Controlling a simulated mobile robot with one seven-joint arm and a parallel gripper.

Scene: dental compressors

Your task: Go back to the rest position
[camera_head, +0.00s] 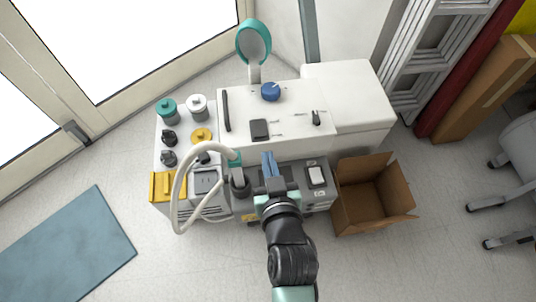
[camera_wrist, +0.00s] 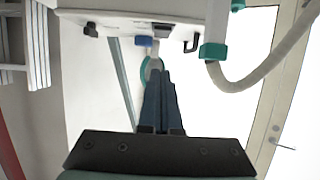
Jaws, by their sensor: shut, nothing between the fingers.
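My gripper (camera_head: 268,160) is above the front part of the white and grey compressor unit (camera_head: 260,145) in the head view. Its blue fingers are together with nothing between them. In the wrist view the shut fingers (camera_wrist: 159,100) point towards a teal-rimmed round part (camera_wrist: 151,68), with the unit (camera_wrist: 150,12) upside down along the top edge. My arm reaches in from the bottom of the head view. Whether the fingers touch the unit cannot be told.
A pale hose (camera_head: 180,180) loops up left of my gripper. An open cardboard box (camera_head: 372,197) stands to the right. Knobs, a blue knob (camera_head: 270,91) and a teal-rimmed round part rise from the unit. A ladder (camera_head: 425,60) and chair (camera_head: 515,165) are further right.

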